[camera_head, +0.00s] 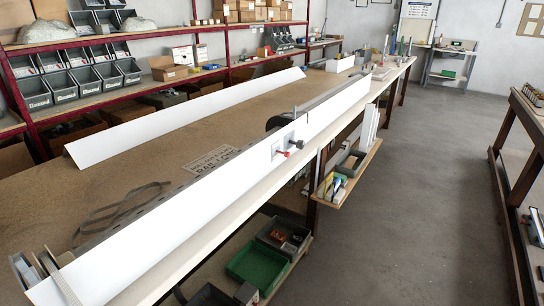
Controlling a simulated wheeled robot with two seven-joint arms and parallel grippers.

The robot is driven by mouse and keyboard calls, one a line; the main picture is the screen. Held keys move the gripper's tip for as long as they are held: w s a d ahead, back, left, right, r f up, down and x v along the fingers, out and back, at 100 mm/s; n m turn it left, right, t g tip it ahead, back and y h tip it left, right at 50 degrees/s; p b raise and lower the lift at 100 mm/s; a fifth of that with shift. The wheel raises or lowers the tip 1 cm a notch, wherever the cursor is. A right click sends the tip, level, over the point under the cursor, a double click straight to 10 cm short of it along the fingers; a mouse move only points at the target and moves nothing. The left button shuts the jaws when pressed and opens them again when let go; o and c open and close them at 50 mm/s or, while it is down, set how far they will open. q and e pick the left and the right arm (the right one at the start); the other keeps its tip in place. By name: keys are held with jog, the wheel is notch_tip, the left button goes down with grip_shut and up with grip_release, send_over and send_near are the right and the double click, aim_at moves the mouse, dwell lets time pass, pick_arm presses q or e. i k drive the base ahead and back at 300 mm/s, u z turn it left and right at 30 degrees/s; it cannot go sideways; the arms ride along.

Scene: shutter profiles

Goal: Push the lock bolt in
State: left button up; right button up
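A long white shutter profile (190,220) stands along the front edge of the workbench, running from the lower left to the upper right. A small white lock plate (277,150) sits on its front face near the middle. A small red part (284,154), perhaps the lock bolt, sticks out from the plate. A dark knob (297,144) is just to the right of it. How far the bolt stands out is too small to tell. Neither of my grippers can be made out in the head view.
A second white profile (190,114) lies farther back on the workbench (130,200). A dark curved piece (279,121) stands behind the front profile near the lock. A loose strap (125,208) lies at left. Below are a small shelf (345,176) and a green crate (256,265).

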aim_at(287, 154)
jog(key=u, duration=0.3)
jog(key=k, duration=0.4)
jog(key=z, duration=0.5)
jog(key=i, duration=1.85)
jog(key=u, duration=0.9)
